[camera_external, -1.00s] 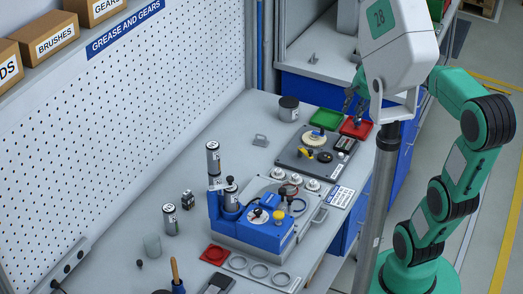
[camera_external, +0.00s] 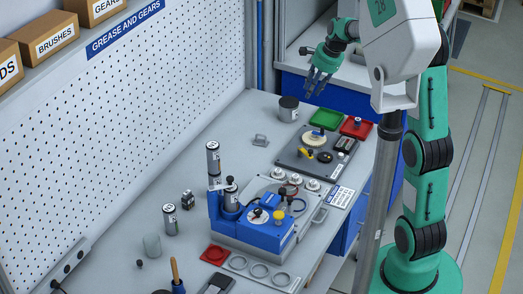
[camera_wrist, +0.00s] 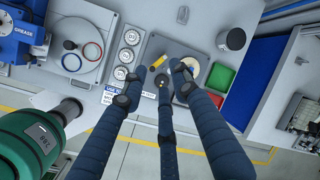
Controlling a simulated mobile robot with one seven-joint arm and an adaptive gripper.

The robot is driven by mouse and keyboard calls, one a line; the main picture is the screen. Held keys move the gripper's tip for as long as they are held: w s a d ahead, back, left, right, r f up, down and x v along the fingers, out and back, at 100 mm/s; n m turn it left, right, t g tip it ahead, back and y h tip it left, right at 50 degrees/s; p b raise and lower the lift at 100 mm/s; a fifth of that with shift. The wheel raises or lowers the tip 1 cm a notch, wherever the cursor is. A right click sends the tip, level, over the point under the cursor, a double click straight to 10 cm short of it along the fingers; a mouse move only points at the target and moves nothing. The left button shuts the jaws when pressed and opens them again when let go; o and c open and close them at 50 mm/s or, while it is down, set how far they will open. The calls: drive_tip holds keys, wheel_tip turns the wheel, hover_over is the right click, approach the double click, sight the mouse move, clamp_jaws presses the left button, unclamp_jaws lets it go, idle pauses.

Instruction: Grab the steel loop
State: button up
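Several grey metallic rings lie on a pale plate (camera_external: 248,274) at the front of the bench: a left ring (camera_external: 238,262), a middle ring (camera_external: 260,271) and a right ring (camera_external: 282,279). I cannot tell which one is the steel loop. They do not show clearly in the wrist view. My gripper (camera_external: 316,86) hangs in the air above the back of the bench, far from these rings. In the wrist view my gripper (camera_wrist: 153,85) has its three dark fingers spread, with nothing held between them.
A blue fixture (camera_external: 262,232) with upright cylinders stands mid-bench. Behind it are a dark board (camera_external: 290,160) with small parts, a green tray (camera_external: 326,119), a red tray (camera_external: 357,128) and a dark cup (camera_external: 289,108). The wrist view shows a red ring (camera_wrist: 100,46) and a blue ring.

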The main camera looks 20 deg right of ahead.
drive_tip(key=w+a+f+m+p, duration=0.1)
drive_tip(key=w+f+m, duration=0.3)
drive_tip(key=w+f, duration=0.5)
drive_tip(key=w+a+f+m+g+y+p, duration=0.1)
drive_tip(key=w+a+f+m, duration=0.2)
drive_tip(key=w+f, duration=0.7)
wheel_tip(320, 180, down, 3)
drive_tip(key=shift+w+a+r+m+y+p, duration=0.15)
drive_tip(key=shift+w+a+m+y+p, duration=0.2)
drive_tip(key=shift+m, duration=0.75)
drive_tip(key=shift+s+a, duration=0.1)
approach(267, 143)
drive_tip(key=shift+w+a+f+b, duration=0.15)
drive_tip(key=shift+w+a+b, duration=0.15)
drive_tip(key=shift+a, duration=0.15)
drive_tip(key=shift+w+a+f+b, duration=0.15)
drive_tip(key=shift+w+a, duration=0.2)
drive_tip(key=shift+a, duration=0.1)
drive_tip(key=shift+s+b+x, duration=0.2)
drive_tip(key=shift+x, duration=0.75)
drive_tip(key=shift+s+b+x, duration=0.15)
drive_tip(key=shift+x, duration=1.6)
